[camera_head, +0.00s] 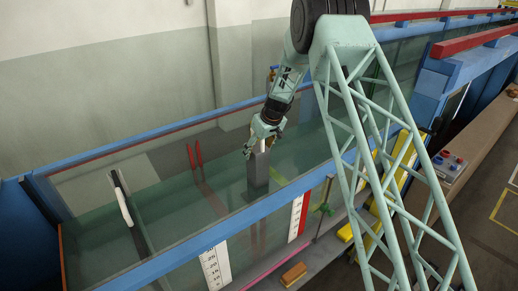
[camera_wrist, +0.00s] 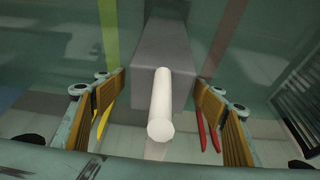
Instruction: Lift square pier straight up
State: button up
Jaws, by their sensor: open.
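The square pier is a grey block (camera_head: 258,171) standing upright in the glass flume. In the wrist view the grey pier (camera_wrist: 181,50) has a white round peg (camera_wrist: 161,105) on its top, pointing toward the camera. My gripper (camera_head: 261,146) is at the top of the pier, coming from above. In the wrist view my gripper (camera_wrist: 161,112) is open, with one brown finger pad on each side of the white peg. Gaps show between the pads and the peg. The pier's foot is not clear through the water and glass.
Blue rails (camera_head: 205,255) edge the flume's near side, with white and red scales (camera_head: 298,215) on the glass. Two red posts (camera_head: 194,156) stand in the flume left of the pier. A white bar (camera_head: 122,200) lies farther left. The water around the pier looks clear.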

jog(key=shift+f, duration=0.2)
jog(key=c, duration=1.5)
jog(key=shift+w+r, duration=0.1)
jog(key=shift+c, duration=0.8)
jog(key=shift+r, duration=1.1)
